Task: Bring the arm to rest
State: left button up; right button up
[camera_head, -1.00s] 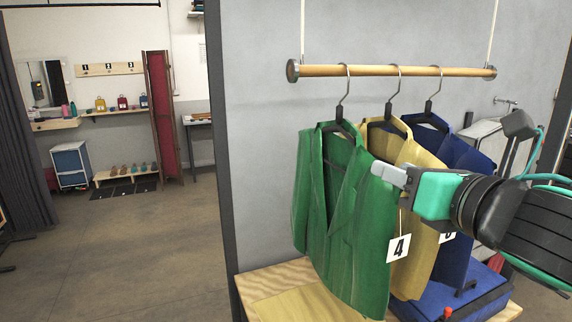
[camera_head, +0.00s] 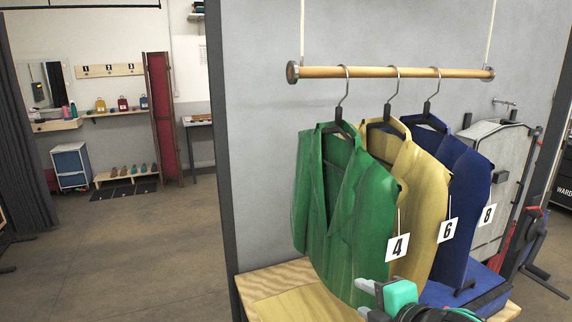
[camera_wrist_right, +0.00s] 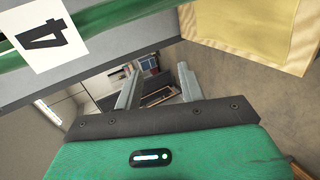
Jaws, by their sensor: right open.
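My right gripper (camera_head: 368,300) is low in the head view, in front of the lower hem of the green jacket (camera_head: 345,215). In the right wrist view its two fingers (camera_wrist_right: 158,88) stand apart with nothing between them. The green jacket hangs from a wooden rail (camera_head: 390,72) with a tag reading 4 (camera_head: 397,247), which also shows in the right wrist view (camera_wrist_right: 40,38). A yellow jacket (camera_head: 425,190) with tag 6 and a blue jacket (camera_head: 468,190) with tag 8 hang beside it. My left gripper is not in view.
A wooden bench (camera_head: 262,285) stands under the jackets, with a blue case (camera_head: 475,288) on it. A grey panel (camera_head: 260,130) stands behind. Open floor (camera_head: 150,250) lies to the left. A shoe rack (camera_head: 125,174) and a red screen (camera_head: 160,110) are far back.

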jog(key=s+d+f+m+g+h, duration=0.1)
jog(key=s+f+m, duration=0.25)
jog(key=f, duration=0.25)
jog(key=s+d+f+m+g+h, duration=0.1)
jog(key=s+f+m+g, duration=0.1)
jog(key=f+m, duration=0.3)
jog(key=s+d+f+m+g, duration=0.1)
jog(key=s+d+f+m, duration=0.15)
jog(key=f, duration=0.35)
jog(key=s+d+f+m+g+h, duration=0.35)
jog(key=s+f+m, duration=0.55)
jog(key=s+f, duration=0.5)
notch_tip(320, 180, down, 31)
jog(key=s+g, duration=0.2)
jog(key=s, duration=0.1)
jog(key=s+d+f, duration=0.1)
jog(key=s+f, duration=0.8)
jog(key=s+d+f+g, duration=0.1)
jog(key=s+d+f, duration=0.1)
jog(key=s+f, duration=0.7)
jog(key=shift+s+d+f+n+y, duration=0.15)
jog(key=shift+d+f+n+y, duration=0.15)
jog(key=shift+y, duration=0.05)
jog(key=shift+d+g, duration=0.1)
jog(key=shift+g, duration=0.15)
jog(key=shift+c, duration=0.4)
